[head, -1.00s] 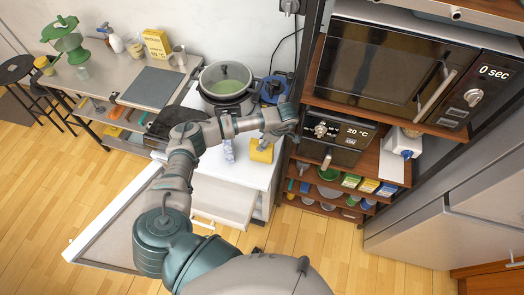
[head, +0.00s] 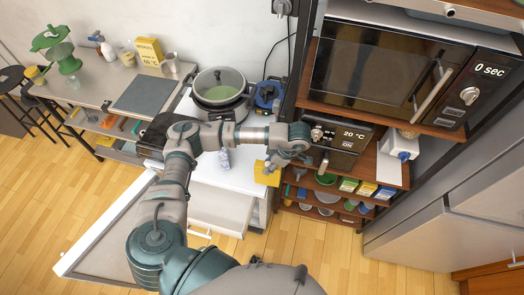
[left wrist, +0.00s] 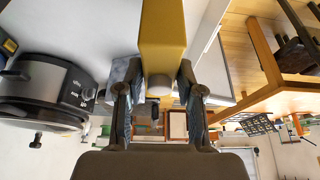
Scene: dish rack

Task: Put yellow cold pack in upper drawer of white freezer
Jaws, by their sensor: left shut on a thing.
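The yellow cold pack (head: 266,175) is at the right front edge of the white freezer's top (head: 238,176). My left gripper (head: 274,163) is shut on it; the left wrist view shows the yellow pack (left wrist: 163,35) between the two fingers (left wrist: 158,88). Whether the pack still touches the top, I cannot tell. The freezer's door (head: 108,238) stands open to the left. A white drawer (head: 222,208) is pulled out below the top, partly behind my arm; its inside is hard to make out. My right gripper is not in view.
A pot (head: 222,88) and a blue-white item (head: 224,158) stand on the freezer top. A shelf unit with a microwave (head: 385,75) and small oven (head: 338,137) stands close to the right of my gripper. The floor in front is clear.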

